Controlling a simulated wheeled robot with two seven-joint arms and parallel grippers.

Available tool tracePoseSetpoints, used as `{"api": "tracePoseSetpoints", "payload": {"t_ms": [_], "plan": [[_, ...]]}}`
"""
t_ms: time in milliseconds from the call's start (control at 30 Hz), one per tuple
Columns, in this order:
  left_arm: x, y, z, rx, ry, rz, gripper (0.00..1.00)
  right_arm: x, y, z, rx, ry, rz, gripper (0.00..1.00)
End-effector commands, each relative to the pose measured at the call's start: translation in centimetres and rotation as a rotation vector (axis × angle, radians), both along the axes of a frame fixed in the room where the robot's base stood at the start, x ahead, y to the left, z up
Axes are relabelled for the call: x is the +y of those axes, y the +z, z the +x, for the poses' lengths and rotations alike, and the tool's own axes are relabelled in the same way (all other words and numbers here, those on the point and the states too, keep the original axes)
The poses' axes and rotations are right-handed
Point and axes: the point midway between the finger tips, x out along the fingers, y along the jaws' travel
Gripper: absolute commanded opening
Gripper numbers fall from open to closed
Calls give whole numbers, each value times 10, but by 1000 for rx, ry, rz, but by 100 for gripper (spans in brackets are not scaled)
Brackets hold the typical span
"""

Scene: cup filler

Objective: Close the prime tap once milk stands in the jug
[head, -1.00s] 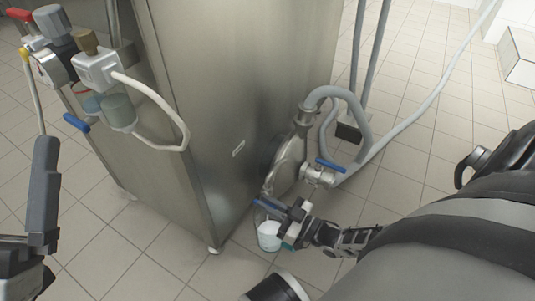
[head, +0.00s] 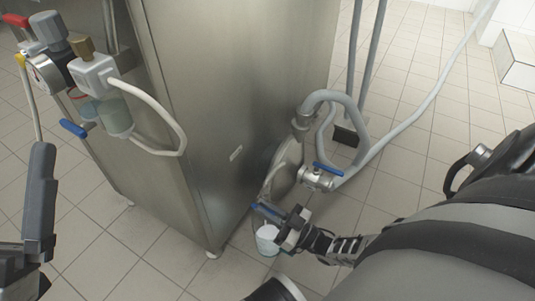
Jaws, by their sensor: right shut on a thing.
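The prime tap's blue lever (head: 266,212) is low on the pump front, above the jug. My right gripper (head: 284,224) is at the lever's right end and shut on it. The small jug (head: 267,240) is beneath the lever, with white in it that looks like milk; its exact level is hard to tell. The gripper hides the tap body and part of the jug's right side. My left gripper (head: 40,200) is at the left edge, away from the tap; its jaw opening does not show clearly.
A second blue-handled valve (head: 318,178) and grey hoses (head: 361,120) are just above and right of my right gripper. The steel cabinet (head: 225,90) stands behind. A gauge and filter unit (head: 100,80) juts out at left.

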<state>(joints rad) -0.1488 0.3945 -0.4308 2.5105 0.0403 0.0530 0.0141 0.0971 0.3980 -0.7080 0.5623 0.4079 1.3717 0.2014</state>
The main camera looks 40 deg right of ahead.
Motion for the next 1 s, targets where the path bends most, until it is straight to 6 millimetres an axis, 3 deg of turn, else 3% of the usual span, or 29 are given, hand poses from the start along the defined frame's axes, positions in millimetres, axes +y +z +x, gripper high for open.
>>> {"api": "tracePoseSetpoints", "payload": {"t_ms": [33,100,467,667,1000], "plan": [[0,0,0,0,0,0,100,2,0,1,-1,3,2,19],[0,0,0,0,0,0,100,2,0,1,-1,2,2,33],[0,0,0,0,0,0,100,-2,-2,-4,1,0,0,33],[0,0,0,0,1,1,100,-14,-12,-35,4,-1,0,33],[0,-7,4,59,-2,-2,100,-45,-14,-112,3,2,-1,33]]}}
